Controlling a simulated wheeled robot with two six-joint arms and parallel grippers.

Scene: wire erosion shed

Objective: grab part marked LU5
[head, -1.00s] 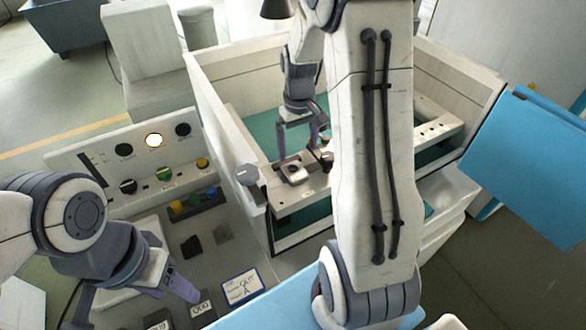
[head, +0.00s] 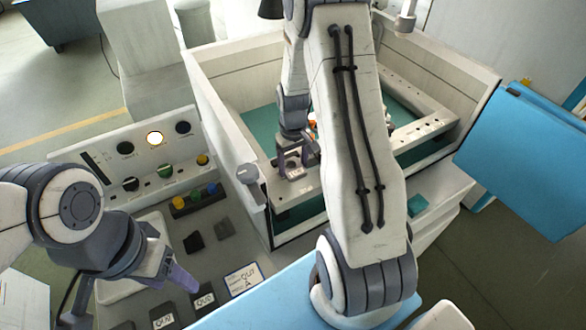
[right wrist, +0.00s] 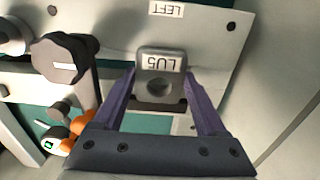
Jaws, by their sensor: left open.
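The part marked LU5 (right wrist: 161,66) is a small grey block with a round hole and a white label, upside down in the right wrist view. It sits on a pale metal plate (right wrist: 205,50) by a label reading LEFT. My right gripper (right wrist: 160,84) has its purple fingers apart, one on each side of the part; I cannot tell whether they touch it. In the head view the right gripper (head: 294,165) is down at the plate inside the machine tank and mostly covers the part. My left gripper (head: 172,278) is open and empty over the grey bench at left.
A dark knob (right wrist: 62,58) and an orange-and-white item (right wrist: 76,130) are left of the fingers. The tank wall (head: 222,125) rises left of my right arm.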

